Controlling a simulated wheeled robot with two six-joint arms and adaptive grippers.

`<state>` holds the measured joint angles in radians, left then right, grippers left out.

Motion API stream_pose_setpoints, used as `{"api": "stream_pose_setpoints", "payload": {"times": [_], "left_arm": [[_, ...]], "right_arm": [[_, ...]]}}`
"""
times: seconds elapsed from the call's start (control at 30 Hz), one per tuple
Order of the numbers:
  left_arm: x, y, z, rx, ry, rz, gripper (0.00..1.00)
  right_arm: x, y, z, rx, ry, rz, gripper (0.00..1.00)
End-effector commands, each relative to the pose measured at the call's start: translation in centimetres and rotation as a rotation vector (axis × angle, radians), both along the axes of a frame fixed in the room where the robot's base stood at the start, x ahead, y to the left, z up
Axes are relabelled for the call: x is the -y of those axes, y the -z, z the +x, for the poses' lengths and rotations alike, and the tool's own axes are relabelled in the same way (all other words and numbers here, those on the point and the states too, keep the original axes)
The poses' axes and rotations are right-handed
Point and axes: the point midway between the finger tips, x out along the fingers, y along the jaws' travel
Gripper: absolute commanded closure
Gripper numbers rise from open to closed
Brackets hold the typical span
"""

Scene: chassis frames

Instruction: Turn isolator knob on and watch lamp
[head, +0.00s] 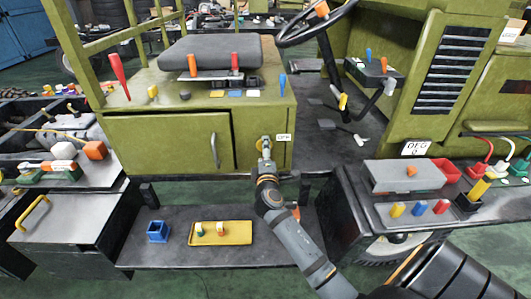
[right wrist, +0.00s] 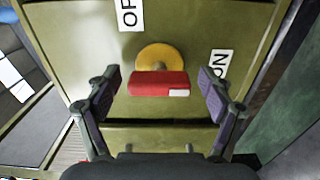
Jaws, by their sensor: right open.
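The isolator knob has a red bar handle (right wrist: 158,84) on a round yellow plate (right wrist: 158,57), on the olive panel of the chassis. One end of the bar is white, at the right in the right wrist view. A partly cropped label "OF" (right wrist: 129,13) lies above left of the knob and an "ON" label (right wrist: 220,65) to its right. My right gripper (right wrist: 158,74) is open, with a finger on each side of the red bar and gaps between. In the head view my right gripper (head: 265,148) covers most of the knob, beside an "OFF" label (head: 283,137). I cannot pick out a lamp.
A cabinet door (head: 170,144) with a handle is left of the knob. Red levers and a grey seat (head: 210,52) are above. Below, a dark shelf holds a blue box (head: 157,232) and a yellow tray (head: 220,240). A grey bench stands to the right.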

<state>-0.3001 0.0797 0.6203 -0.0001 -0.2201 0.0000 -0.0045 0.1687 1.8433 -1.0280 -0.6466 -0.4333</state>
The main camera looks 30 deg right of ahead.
Motion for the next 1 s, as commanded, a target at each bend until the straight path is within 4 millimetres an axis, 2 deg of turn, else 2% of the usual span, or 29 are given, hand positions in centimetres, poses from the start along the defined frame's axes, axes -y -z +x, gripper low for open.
{"api": "stream_pose_setpoints", "payload": {"times": [0.17, 0.5, 0.6, 0.77, 1.0], "left_arm": [[-0.2, 0.0, -0.1, -0.001, 0.001, 0.003, 0.60], [-0.1, 0.0, 0.0, 0.000, 0.000, 0.001, 0.60], [-0.1, 0.0, 0.0, 0.000, 0.000, 0.001, 0.60], [0.0, 0.0, 0.0, 0.000, 0.000, 0.000, 0.60], [0.0, 0.0, 0.0, 0.000, 0.000, 0.000, 0.60]], "right_arm": [[-0.5, 0.1, -0.8, -0.001, -0.001, 0.001, 0.19], [-4.6, 0.2, -7.5, -0.003, 0.002, 0.007, 0.19], [-5.5, 0.2, -9.0, -0.002, 0.002, 0.006, 0.19], [-6.2, 0.0, -10.1, -0.001, 0.001, 0.002, 0.19], [-6.3, 0.0, -10.3, -0.001, 0.000, -0.001, 0.19]]}}
